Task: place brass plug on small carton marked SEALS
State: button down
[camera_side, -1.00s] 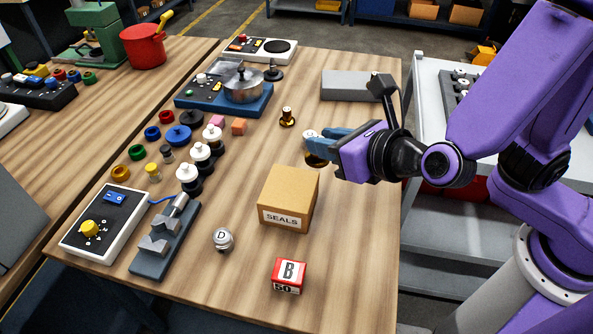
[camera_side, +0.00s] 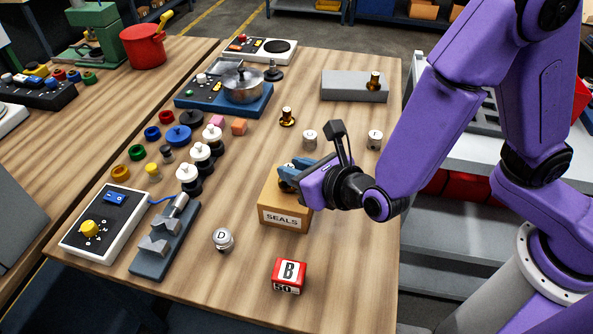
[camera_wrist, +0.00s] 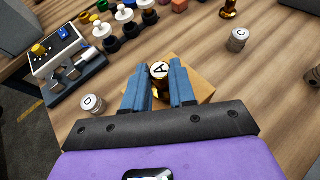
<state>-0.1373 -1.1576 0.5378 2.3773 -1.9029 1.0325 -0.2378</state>
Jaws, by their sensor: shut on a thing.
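The brass plug (camera_wrist: 160,86) has a white top lettered A. In the wrist view it stands upright between my two blue fingers, which are shut on it. The small carton (camera_side: 285,216) marked SEALS sits on the wooden table in the side view. Its top also shows behind the fingers in the wrist view (camera_wrist: 200,87). My gripper (camera_side: 287,177) is over the carton's top, toward its right and far part. In the side view the fingers hide most of the plug. I cannot tell whether its base touches the carton.
Silver plugs (camera_side: 309,139) (camera_side: 375,140) and a brass piece (camera_side: 287,117) stand behind. Another brass piece (camera_side: 375,80) is on a grey block (camera_side: 343,87). The right front table is clear.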

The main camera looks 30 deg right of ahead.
jog(key=shift+f, duration=0.35)
jog(key=shift+f, duration=0.1)
jog(key=c, duration=0.9)
grip_release()
jog(key=v, duration=1.2)
